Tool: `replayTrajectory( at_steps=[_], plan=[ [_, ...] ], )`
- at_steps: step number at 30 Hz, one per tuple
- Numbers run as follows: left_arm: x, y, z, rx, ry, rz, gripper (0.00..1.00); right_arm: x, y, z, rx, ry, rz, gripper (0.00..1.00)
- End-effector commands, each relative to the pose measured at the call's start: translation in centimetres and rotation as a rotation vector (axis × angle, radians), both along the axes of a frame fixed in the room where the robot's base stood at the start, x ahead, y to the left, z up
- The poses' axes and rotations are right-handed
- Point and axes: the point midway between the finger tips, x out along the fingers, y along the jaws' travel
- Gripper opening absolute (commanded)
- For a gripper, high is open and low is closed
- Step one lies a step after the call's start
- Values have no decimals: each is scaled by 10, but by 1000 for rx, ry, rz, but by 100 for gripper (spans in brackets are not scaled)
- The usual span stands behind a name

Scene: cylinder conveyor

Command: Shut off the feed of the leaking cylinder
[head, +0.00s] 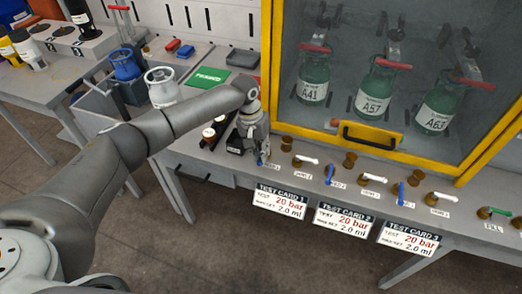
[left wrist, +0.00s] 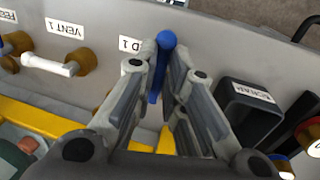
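Three green cylinders labelled A41 (head: 314,78), A57 (head: 374,88) and A63 (head: 435,112) stand behind the glass of a yellow-framed cabinet (head: 365,138). No leak can be made out on any of them. Blue feed handles sit on the bench edge: the first (head: 262,161), second (head: 329,174) and third (head: 401,194). My left gripper (head: 262,155) is at the first feed handle. In the left wrist view, this handle (left wrist: 161,62) lies between the fingers, which look closed on its sides. Its label is partly hidden. My right gripper is out of view.
White vent handles (head: 306,159) alternate with the feeds; a green fill handle (head: 493,211) is at the right. Test cards (head: 280,202) hang from the front edge. A black labelled box (left wrist: 250,110) stands close beside the gripper. A green card (head: 209,76) lies behind.

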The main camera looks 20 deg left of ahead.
Motion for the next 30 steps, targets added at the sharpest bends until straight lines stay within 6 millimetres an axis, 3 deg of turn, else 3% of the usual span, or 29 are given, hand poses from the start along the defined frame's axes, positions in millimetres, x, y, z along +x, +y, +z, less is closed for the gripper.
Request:
replayTrajectory(
  at_steps=[8, 14, 30],
  plan=[
    [0, 0, 1, 0, 0, 5, 0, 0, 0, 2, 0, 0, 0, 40],
    [-1, -2, 4, -1, 1, 55, 0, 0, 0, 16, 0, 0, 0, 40],
    [0, -19, 7, -1, 5, 491, 0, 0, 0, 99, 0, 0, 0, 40]
  ],
)
